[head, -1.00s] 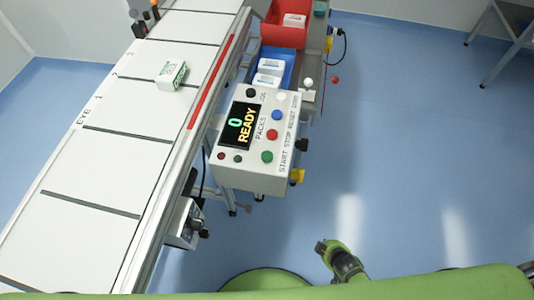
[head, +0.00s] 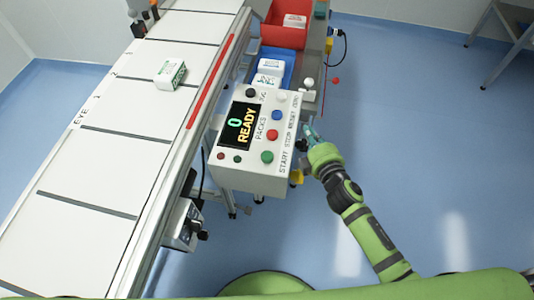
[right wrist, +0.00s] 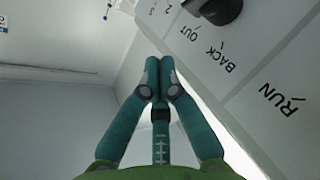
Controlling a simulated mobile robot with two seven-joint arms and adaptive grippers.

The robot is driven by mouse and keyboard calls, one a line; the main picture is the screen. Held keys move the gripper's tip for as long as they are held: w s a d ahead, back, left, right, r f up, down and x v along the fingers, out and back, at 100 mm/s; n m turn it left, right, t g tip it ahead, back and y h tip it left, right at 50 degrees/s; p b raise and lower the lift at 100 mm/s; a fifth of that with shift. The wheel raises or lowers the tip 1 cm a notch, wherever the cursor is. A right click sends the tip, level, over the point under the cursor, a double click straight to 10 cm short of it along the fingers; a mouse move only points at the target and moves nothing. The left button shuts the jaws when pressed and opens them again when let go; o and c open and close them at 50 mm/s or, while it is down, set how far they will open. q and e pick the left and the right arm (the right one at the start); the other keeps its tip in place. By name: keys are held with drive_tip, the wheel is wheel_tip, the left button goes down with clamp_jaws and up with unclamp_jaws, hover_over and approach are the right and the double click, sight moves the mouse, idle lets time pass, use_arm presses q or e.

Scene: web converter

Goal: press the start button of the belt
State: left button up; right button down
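The control box (head: 225,172) stands beside the belt (head: 125,115), its display (head: 239,126) reading "0 READY". The green start button (head: 267,157) is on its sloped face, lined up with the START label, below a red button (head: 272,134) and a blue one (head: 277,115). My right gripper (head: 309,131) is just right of the box, off its face and apart from the start button. In the right wrist view its teal fingers (right wrist: 160,76) are together with nothing between them. The start button is not visible there. My left gripper is not in view.
A white carton (head: 170,73) lies on the belt. Blue (head: 288,58) and red (head: 285,33) bins with cartons stand behind the box. A panel marked RUN, BACK and OUT (right wrist: 235,65), with a black knob (right wrist: 216,8), is close to the right gripper.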

drive_tip(key=w+a+r+n+t+y, duration=0.1)
drive_tip(key=a+r+n+y, duration=0.25)
drive_tip(key=r, duration=0.25)
drive_tip(key=a+r+n+t+y, duration=0.1)
drive_tip(key=a+r+n+y, duration=0.1)
drive_tip(key=a+r+n, duration=0.3)
drive_tip(key=s+a+r+n+g+y, duration=0.8)
drive_tip(key=a+r+n+g+y, duration=0.15)
drive_tip(key=n, duration=0.95)
drive_tip(key=d+f+n+g+h+b, duration=0.1)
drive_tip(key=d+f+n+g+h, duration=0.1)
drive_tip(key=d+f+n+h, duration=0.4)
drive_tip(key=n+h, duration=0.4)
drive_tip(key=n, duration=0.4)
drive_tip(key=shift+s+d+g+h, duration=0.25)
drive_tip(key=shift+s+g+h, duration=0.05)
drive_tip(key=shift+g, duration=0.05)
drive_tip(key=shift+f, duration=0.2)
